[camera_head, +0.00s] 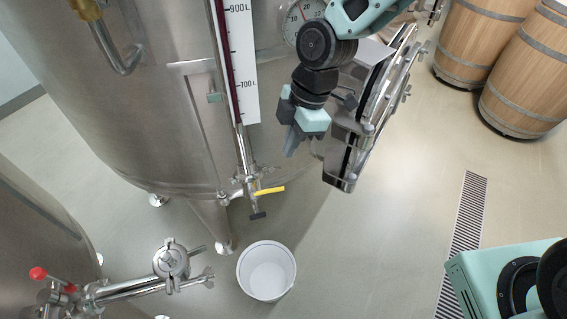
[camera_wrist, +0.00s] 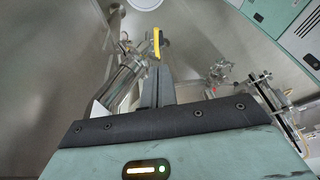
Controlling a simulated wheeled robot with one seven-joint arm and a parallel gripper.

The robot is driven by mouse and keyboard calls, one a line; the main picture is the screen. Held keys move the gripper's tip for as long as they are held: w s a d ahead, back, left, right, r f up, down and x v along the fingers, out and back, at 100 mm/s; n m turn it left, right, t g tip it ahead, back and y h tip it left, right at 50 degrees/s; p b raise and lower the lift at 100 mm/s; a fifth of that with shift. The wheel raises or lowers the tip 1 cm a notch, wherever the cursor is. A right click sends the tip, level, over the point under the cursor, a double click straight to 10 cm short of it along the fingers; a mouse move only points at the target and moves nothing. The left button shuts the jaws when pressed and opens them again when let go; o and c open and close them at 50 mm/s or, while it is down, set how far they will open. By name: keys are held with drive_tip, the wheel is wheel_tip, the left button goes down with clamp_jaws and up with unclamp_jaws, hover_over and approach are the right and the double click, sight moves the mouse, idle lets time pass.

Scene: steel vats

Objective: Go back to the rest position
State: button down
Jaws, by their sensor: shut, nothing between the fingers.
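My gripper (camera_head: 292,142) hangs in front of the large steel vat (camera_head: 150,110), at the upper middle of the head view. Its fingers are shut and empty, pointing down and to the left. The fingers (camera_wrist: 157,88) also show in the wrist view, close together. A yellow valve handle (camera_head: 270,190) sits on the outlet at the foot of the level gauge (camera_head: 240,60), below and left of my gripper and apart from it. The yellow handle (camera_wrist: 157,43) also shows beyond the fingertips in the wrist view.
A steel hatch door (camera_head: 365,110) stands open right beside my gripper. A white bucket (camera_head: 266,271) stands on the floor below the outlet. A steel pipe with a red-knobbed valve (camera_head: 130,290) is at lower left. Wooden barrels (camera_head: 530,85) stand at upper right.

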drive_tip(key=shift+v, duration=1.5)
drive_tip(key=s+d+r+m+h+b, duration=0.1)
drive_tip(key=s+d+m, duration=0.2)
drive_tip(key=s, duration=0.3)
drive_tip(key=s+d+m+t+b, duration=0.1)
drive_tip(key=s+d+m+b, duration=0.1)
drive_tip(key=s+m, duration=0.4)
drive_tip(key=s+d+r+m+h+b, duration=0.1)
drive_tip(key=s+d+m+b, duration=0.1)
drive_tip(key=s, duration=0.4)
drive_tip(key=d+m, duration=0.1)
drive_tip(key=m, duration=0.1)
drive_tip(key=shift+s+d+r+m+h, duration=0.3)
drive_tip(key=shift+s+m, duration=0.1)
